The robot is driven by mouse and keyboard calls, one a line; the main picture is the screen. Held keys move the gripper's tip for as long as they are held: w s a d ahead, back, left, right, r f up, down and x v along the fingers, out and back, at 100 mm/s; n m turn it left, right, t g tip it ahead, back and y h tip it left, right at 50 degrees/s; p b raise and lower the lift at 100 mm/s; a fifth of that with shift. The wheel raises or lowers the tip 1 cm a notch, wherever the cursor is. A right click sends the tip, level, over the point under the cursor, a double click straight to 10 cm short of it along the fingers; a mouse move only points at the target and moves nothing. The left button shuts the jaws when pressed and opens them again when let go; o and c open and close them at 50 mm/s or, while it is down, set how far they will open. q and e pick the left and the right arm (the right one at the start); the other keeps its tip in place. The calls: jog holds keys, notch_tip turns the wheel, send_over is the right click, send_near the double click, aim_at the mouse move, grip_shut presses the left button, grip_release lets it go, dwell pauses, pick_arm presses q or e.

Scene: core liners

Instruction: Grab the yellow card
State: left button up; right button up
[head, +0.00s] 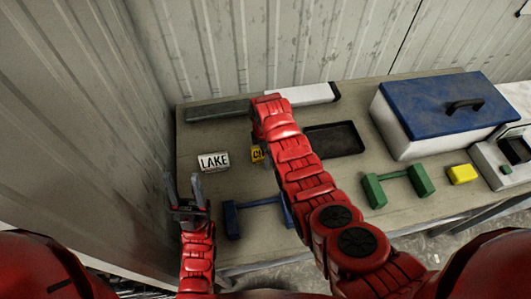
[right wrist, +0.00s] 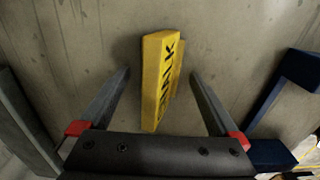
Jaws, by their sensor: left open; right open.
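The yellow card (head: 257,154) lies on the table left of my right forearm, which hides part of it. In the right wrist view the yellow card (right wrist: 161,78), a thick block with dark letters, lies between the two spread fingers, with a gap on both sides. My right gripper (right wrist: 160,73) is open and points down at the table over the card; the arm mostly hides it in the head view. My left gripper (head: 183,180) is open and empty at the table's left edge, with its fingers pointing up in the picture.
A white piece marked LAKE (head: 213,162) lies left of the card. A blue bar piece (head: 232,220) lies in front. A black tray (head: 336,139), green bar piece (head: 398,186), blue-lidded box (head: 448,104) and yellow block (head: 462,174) are to the right. Walls stand left and behind.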

jog(key=shift+f, duration=0.15)
jog(key=c, duration=1.5)
jog(key=shift+o, duration=0.2)
